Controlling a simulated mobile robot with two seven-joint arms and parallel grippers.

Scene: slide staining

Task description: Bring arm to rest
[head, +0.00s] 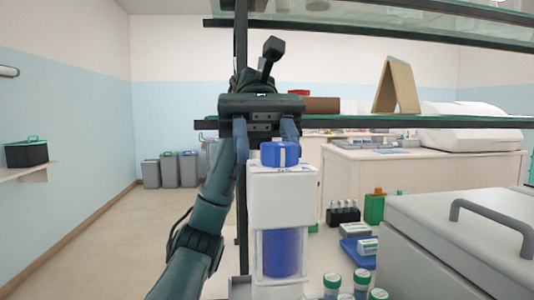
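My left arm comes up from the bottom left, and its gripper (266,144) points down in the middle of the head view. Just below and in front of the gripper stands a white container with a blue cap (280,154) and a blue lower section (282,252). The cap is near the right finger; I cannot tell whether they touch. My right gripper is not in view.
Glass shelves (360,123) on a dark post stand close to the gripper. A grey lidded box (440,235) with a handle is at right. Green-capped vials (333,281) and a rack of dark-capped bottles (343,213) stand nearby. Open floor (120,245) lies left.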

